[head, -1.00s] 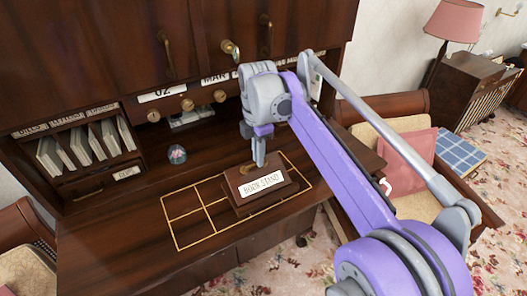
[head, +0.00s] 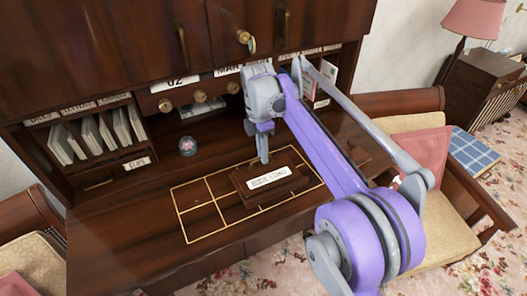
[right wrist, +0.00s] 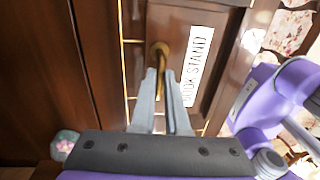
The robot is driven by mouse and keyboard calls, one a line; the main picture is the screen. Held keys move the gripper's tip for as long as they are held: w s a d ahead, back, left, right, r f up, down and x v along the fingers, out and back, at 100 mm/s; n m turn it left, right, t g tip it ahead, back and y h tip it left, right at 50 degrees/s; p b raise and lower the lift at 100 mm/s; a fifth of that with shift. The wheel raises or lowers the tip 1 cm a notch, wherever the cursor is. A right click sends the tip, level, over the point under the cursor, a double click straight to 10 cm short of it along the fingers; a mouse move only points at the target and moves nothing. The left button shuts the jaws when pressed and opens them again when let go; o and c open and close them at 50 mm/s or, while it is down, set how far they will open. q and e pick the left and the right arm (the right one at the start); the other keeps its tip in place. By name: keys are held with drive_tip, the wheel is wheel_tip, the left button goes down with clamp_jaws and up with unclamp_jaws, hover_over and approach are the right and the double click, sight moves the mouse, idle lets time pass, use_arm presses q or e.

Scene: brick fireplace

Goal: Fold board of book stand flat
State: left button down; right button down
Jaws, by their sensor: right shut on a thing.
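The dark wooden book stand (head: 288,191) is on the desk, on the right part of a gold-lined grid. Its board bears a white "BOOK STAND" label (head: 268,178) and lies low, close to flat; whether it touches the base fully cannot be told. My right gripper (head: 264,160) comes down at the board's far edge. In the right wrist view its fingers (right wrist: 160,78) are shut on a brass pull (right wrist: 163,51) at the board's edge, beside the label. The fingers hide part of the pull. My left gripper is not in view.
Pigeonholes with envelopes (head: 90,138) and small drawers with knobs (head: 200,96) line the desk's back. A chair with a pink cushion (head: 421,160) is at the right. The desk's left front is clear.

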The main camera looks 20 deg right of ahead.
drive_tip(key=shift+w+f, duration=0.15)
drive_tip(key=shift+f, duration=0.1)
drive_tip(key=c, duration=0.9)
unclamp_jaws()
drive_tip(key=shift+w, duration=0.2)
drive_tip(key=shift+s, duration=0.15)
drive_tip(key=shift+r, duration=0.15)
